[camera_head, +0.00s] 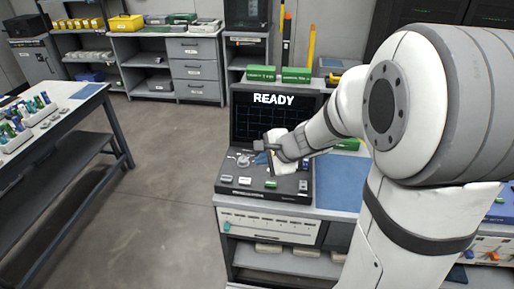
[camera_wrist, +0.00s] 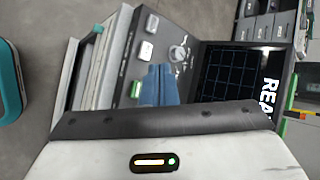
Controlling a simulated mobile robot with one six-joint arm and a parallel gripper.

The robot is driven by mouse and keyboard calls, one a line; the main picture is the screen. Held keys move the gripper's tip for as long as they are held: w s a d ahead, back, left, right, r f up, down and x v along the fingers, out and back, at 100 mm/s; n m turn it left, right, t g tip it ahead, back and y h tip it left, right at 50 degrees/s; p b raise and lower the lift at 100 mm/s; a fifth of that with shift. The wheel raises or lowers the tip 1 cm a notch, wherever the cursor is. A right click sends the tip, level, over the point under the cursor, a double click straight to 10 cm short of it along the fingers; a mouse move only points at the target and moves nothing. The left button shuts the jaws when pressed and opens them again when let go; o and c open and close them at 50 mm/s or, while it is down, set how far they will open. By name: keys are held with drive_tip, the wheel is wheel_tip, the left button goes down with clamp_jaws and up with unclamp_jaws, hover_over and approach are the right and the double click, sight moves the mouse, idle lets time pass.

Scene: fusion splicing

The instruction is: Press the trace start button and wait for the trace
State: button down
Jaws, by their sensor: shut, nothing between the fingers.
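The test unit stands on the bench with its lid screen (camera_head: 275,118) raised, showing "READY" over an empty grid. The wrist view also shows the green button (camera_wrist: 135,90), a white button (camera_wrist: 146,51) and a round knob (camera_wrist: 178,53). My gripper (camera_wrist: 158,84) has blue fingers, shut and empty, over the panel beside the green button in that view. I cannot tell whether they touch the panel.
A blue mat (camera_head: 341,181) lies right of the unit, behind my arm. Green boxes (camera_head: 261,73) stand behind the screen. A side table (camera_head: 86,91) with trays is at the left. The floor (camera_head: 160,170) between is clear.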

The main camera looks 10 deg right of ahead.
sight(273, 185)
drive_tip(key=w+d+f+m+t+h, duration=0.1)
drive_tip(key=w+d+f+m, duration=0.3)
drive_tip(key=w+d+m, duration=0.1)
drive_tip(key=shift+w+f+m+h, duration=0.3)
drive_tip(key=shift+w+m, duration=0.15)
drive_tip(key=shift+m, duration=0.45)
drive_tip(key=shift+a+f, duration=0.1)
wheel_tip(273, 185, down, 8)
drive_tip(key=b, duration=0.6)
drive_tip(key=shift+b, duration=0.3)
drive_tip(key=shift+f+b, duration=0.25)
drive_tip(key=shift+b, duration=0.2)
drive_tip(key=shift+f, duration=0.1)
idle(0.4)
drive_tip(key=shift+f+b, duration=0.3)
drive_tip(key=shift+b, duration=0.3)
